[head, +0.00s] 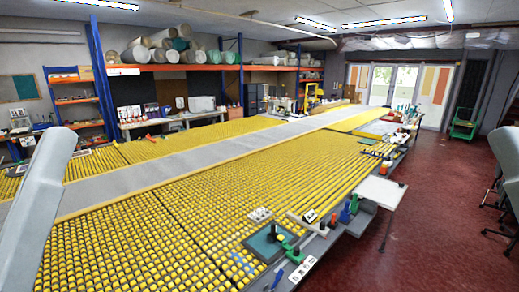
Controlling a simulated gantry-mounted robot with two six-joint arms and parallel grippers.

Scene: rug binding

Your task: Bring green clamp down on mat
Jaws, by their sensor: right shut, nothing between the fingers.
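The dark green mat (258,249) lies on the front edge of the slatted table, right of centre in the lower half of the head view. The small green clamp (292,254) stands at the mat's right edge; whether its pad touches the mat is too small to tell. A pale grey arm link (38,195) of mine rises along the left edge, far from the mat and clamp. My left gripper is not in view. I cannot make out the fingers of my right gripper, and no gripper shows touching the clamp.
Blue and red clamps (344,216) stand further along the edge. A white block (260,214) and a white bar (297,219) lie near the mat. A white side panel (380,191) juts out at the right. The yellow slats (150,235) left of the mat are clear.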

